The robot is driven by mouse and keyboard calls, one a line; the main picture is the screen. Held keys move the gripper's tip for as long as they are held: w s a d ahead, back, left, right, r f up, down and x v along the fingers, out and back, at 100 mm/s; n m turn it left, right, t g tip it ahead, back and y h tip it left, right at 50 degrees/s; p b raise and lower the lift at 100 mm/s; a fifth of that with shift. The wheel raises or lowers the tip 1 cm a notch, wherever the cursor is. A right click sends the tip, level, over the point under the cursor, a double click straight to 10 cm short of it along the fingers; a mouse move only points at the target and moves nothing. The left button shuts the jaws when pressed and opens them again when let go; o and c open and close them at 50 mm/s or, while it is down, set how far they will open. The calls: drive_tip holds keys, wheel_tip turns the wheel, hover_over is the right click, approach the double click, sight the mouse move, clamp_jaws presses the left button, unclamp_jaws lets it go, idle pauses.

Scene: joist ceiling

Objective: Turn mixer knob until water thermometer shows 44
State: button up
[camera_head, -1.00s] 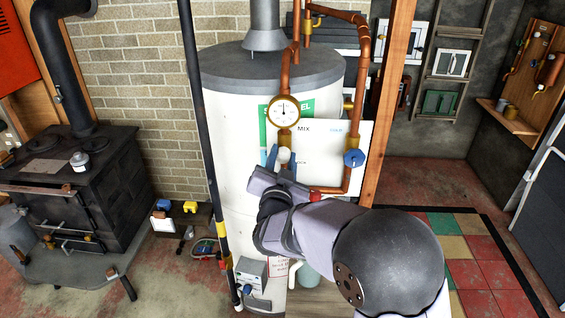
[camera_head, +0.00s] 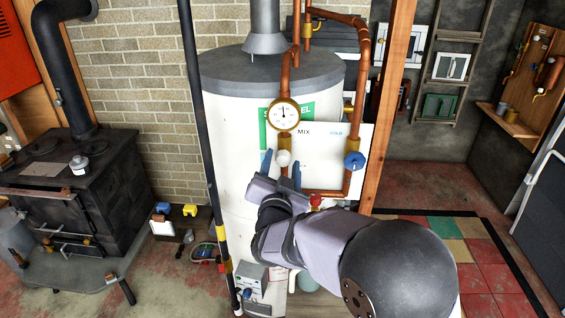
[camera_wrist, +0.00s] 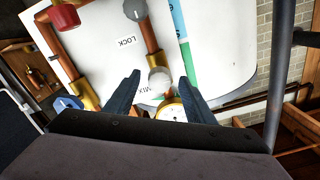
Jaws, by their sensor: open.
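The pale round mixer knob (camera_head: 283,158) sits on the copper pipe below the brass-rimmed thermometer (camera_head: 284,115), in front of the white MIX panel. The thermometer needle points roughly straight up; its numbers are too small to read. My gripper (camera_head: 282,169) is open, its two blue fingers on either side of the knob. In the wrist view the knob (camera_wrist: 159,80) shows between the spread fingertips with gaps visible on both sides; no contact shows. The thermometer (camera_wrist: 172,110) is partly hidden there by my gripper body.
A blue knob (camera_head: 354,160) is on the right pipe and a red knob (camera_head: 315,201) on the lower pipe. A grey knob (camera_wrist: 135,9) is beside the LOCK label. A dark pole (camera_head: 197,110) stands left of the tank, a wooden post (camera_head: 384,130) right.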

drive_tip(key=shift+s+b, duration=0.6)
drive_tip(key=shift+s, duration=2.3)
drive_tip(key=shift+f, duration=0.1)
drive_tip(key=s+a+f+n+g+y, duration=0.3)
drive_tip(key=s+a+f+g, duration=0.2)
drive_tip(key=f, duration=0.4)
drive_tip(key=s+a+f+n+g+y, duration=0.25)
drive_tip(key=s+a+f+g, duration=0.2)
drive_tip(key=f, duration=0.45)
drive_tip(key=s+d+f+n+g+h, duration=0.1)
drive_tip(key=s+d+f+n+g, duration=0.25)
drive_tip(key=s, duration=0.55)
drive_tip(key=s+d+f+n+g+h+p, duration=0.1)
drive_tip(key=s+d+g+h+p, duration=0.35)
drive_tip(key=s+d, duration=0.8)
drive_tip(key=w+d+r+m+p, duration=0.2)
drive_tip(key=d+r, duration=0.1)
drive_tip(key=d, duration=0.3)
drive_tip(key=w+d+r+m+p, duration=0.1)
drive_tip(key=w+d+r+m, duration=0.1)
drive_tip(key=d+r, duration=0.2)
drive_tip(key=d, duration=0.3)
drive_tip(key=shift+d+r+m+p, duration=0.15)
drive_tip(key=shift+d+m+p, duration=0.15)
drive_tip(key=shift+m+p, duration=0.1)
